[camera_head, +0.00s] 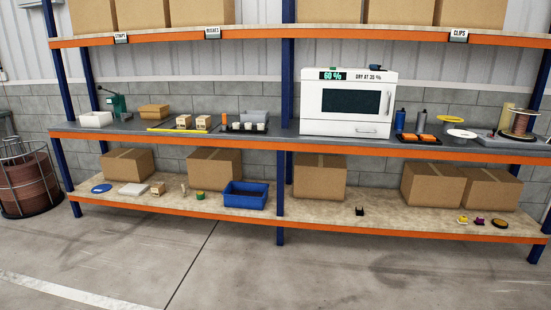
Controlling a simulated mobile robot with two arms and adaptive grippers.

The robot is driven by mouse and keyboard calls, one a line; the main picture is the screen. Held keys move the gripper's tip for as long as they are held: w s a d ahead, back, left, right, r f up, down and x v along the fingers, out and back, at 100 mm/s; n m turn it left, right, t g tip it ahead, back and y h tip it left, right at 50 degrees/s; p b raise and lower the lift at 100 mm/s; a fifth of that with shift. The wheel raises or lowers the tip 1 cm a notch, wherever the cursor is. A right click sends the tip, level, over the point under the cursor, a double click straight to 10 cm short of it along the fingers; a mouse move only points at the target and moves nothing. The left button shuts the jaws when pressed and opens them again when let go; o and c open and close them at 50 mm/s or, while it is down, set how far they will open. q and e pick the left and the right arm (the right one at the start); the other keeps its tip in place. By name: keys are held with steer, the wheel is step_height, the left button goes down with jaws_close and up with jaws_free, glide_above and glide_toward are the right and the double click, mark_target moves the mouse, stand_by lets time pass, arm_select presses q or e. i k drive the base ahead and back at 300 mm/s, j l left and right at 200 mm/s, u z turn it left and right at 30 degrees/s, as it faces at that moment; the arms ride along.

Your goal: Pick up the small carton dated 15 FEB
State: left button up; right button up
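Two small tan cartons with pale printed labels stand side by side on the middle shelf, left of centre: a left one (184,122) and a right one (203,122). Another small carton (158,188) sits on the lower shelf at the left. The print on all of them is too small to read, so I cannot tell which is dated 15 FEB. Neither of my grippers shows in the head view.
A yellow strip (170,130) lies in front of the two cartons. A black tray (246,128) with white cups stands to their right, beside a white oven (347,104). A blue bin (246,195) is on the lower shelf. The floor in front is clear.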

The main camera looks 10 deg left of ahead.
mark_target(203, 122)
steer(key=i+j+u, duration=0.3)
steer(key=i, duration=0.7)
steer(key=i+u, duration=0.3)
steer(key=i, duration=0.7)
